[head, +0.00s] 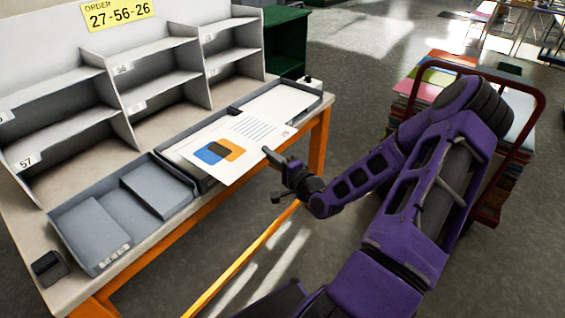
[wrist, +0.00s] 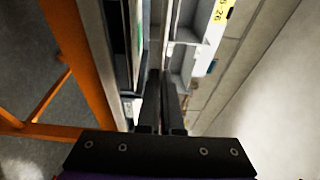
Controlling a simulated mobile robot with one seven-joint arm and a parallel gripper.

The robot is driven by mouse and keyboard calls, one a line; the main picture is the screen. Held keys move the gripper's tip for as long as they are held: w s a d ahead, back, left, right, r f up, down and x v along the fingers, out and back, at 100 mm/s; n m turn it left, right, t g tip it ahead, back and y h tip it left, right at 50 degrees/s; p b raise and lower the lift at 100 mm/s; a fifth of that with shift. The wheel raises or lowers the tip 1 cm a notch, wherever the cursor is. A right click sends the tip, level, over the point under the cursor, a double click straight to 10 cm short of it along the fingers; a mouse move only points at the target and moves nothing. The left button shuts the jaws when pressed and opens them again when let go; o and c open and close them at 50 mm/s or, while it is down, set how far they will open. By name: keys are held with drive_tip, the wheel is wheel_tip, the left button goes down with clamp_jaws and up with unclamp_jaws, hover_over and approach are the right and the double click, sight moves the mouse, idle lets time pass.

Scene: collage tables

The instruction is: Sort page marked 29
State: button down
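A white page (head: 245,135) with a blue, orange and dark printed shape and lines of text shows in the head view. It slants over the black tray (head: 201,178) and juts past the tray's front edge. Its number is too small to read. My gripper (head: 268,152) is at the page's right-hand edge, with its fingers close together there. In the wrist view the fingers (wrist: 160,100) stand nearly together, and the page between them cannot be made out clearly. A grey shelf unit (head: 125,92) with labelled compartments stands behind; one label reads 57.
A yellow sign (head: 117,13) reads 27-56-26. A tray with white paper (head: 277,104) lies at the table's right end. A grey divided tray (head: 90,232) and a small dark box (head: 48,267) lie at left. A loaded cart (head: 430,88) stands right of the table.

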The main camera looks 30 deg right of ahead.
sight(246, 143)
drive_tip(key=w+a, duration=0.1)
drive_tip(key=w, duration=0.1)
drive_tip(key=w+a, duration=0.1)
drive_tip(key=w, duration=0.2)
drive_tip(key=w+a+b, duration=0.1)
drive_tip(key=w, duration=0.2)
wheel_tip(246, 143, down, 2)
drive_tip(key=shift+f, duration=1.15)
drive_tip(key=c, duration=1)
unclamp_jaws()
drive_tip(key=shift+d, duration=0.1)
drive_tip(key=s+d, duration=0.1)
drive_tip(key=s, duration=1.6)
drive_tip(key=shift+s+d+p, duration=0.2)
drive_tip(key=shift+d+p, duration=0.15)
drive_tip(key=shift+p, duration=0.05)
